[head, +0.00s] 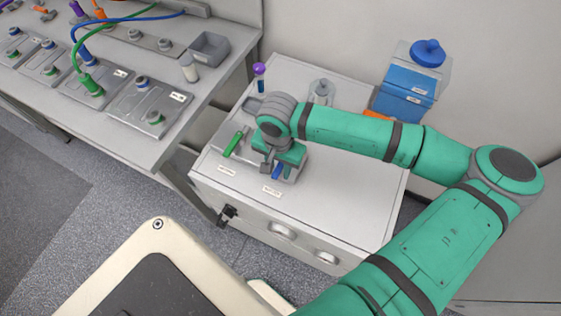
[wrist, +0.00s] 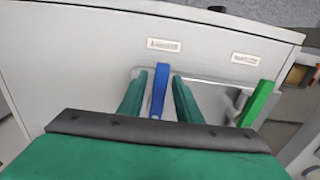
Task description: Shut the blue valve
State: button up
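The blue valve handle (wrist: 159,92) stands between the two green fingers of my gripper (wrist: 160,78) in the wrist view. A narrow gap shows on each side of it, so the fingers are open around it and do not appear to grip it. Its lower part is hidden behind my gripper's body. In the head view the blue handle (head: 277,170) shows below my gripper (head: 283,166), near the front of the white cabinet top. Its end points toward a small label at the front edge.
A green valve handle (wrist: 259,103) lies beside the blue one; it also shows in the head view (head: 234,143). The cabinet top's right front (head: 350,200) is clear.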

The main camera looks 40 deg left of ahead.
jog(key=shift+f, duration=0.1)
jog(key=shift+w, duration=0.1)
jog(key=c, duration=0.3)
jog(key=shift+c, duration=0.2)
jog(key=shift+o, duration=0.4)
jog(key=shift+a+m, duration=0.4)
jog(key=shift+m, duration=0.5)
jog(key=o, duration=0.3)
jog(key=shift+w+a+m, duration=0.1)
jog(key=shift+a+m, duration=0.4)
jog(key=shift+m, duration=0.5)
jog(key=o, duration=0.3)
jog(key=shift+s+a+m, duration=0.25)
jog(key=shift+a+m, duration=0.35)
jog(key=shift+m, duration=0.3)
jog(key=shift+a, duration=0.15)
jog(key=c, duration=0.5)
jog(key=shift+w+m, duration=0.1)
jog(key=shift+m, duration=0.3)
jog(key=shift+c, duration=0.6)
jog(key=shift+w, duration=0.1)
jog(key=shift+c, duration=0.2)
